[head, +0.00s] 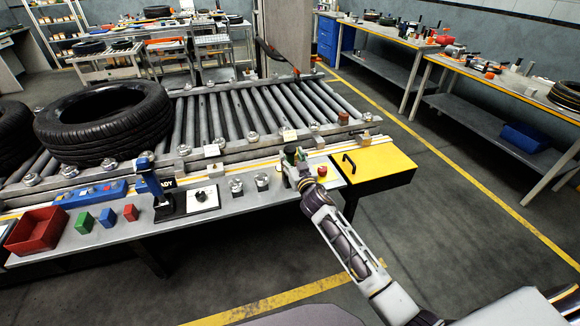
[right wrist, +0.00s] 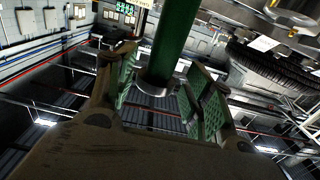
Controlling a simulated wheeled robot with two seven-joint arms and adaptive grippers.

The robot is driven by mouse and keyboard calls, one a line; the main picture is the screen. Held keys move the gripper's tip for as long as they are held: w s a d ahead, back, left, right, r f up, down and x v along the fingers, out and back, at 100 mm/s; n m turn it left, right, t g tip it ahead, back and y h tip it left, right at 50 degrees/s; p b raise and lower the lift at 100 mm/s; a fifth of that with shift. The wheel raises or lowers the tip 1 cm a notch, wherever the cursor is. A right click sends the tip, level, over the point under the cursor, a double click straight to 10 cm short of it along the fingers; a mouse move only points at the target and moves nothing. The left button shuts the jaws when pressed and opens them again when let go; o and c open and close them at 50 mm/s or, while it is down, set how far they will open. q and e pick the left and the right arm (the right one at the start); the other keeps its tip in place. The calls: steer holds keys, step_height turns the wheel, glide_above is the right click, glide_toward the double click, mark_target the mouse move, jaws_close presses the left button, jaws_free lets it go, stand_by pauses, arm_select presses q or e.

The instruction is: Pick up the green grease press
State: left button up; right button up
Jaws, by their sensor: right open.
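The green grease press shows in the right wrist view as a green cylinder (right wrist: 172,42) with a metal collar at its near end. It stands between the two green-padded fingers of my right gripper (right wrist: 163,92). The fingers are spread, with gaps visible beside the cylinder. My left gripper is out of view.
A tyre (head: 105,125) lies on the roller conveyor (head: 255,110). On the front ledge are a red bin (head: 37,230), small coloured blocks, a blue press stand (head: 152,180) and metal cups (head: 237,186). A yellow panel (head: 375,163) with a black handle is right of the gripper. The floor at right is clear.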

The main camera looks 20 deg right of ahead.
steer(key=shift+w+r, duration=0.1)
steer(key=shift+w, duration=1.35)
steer(key=c, duration=0.9)
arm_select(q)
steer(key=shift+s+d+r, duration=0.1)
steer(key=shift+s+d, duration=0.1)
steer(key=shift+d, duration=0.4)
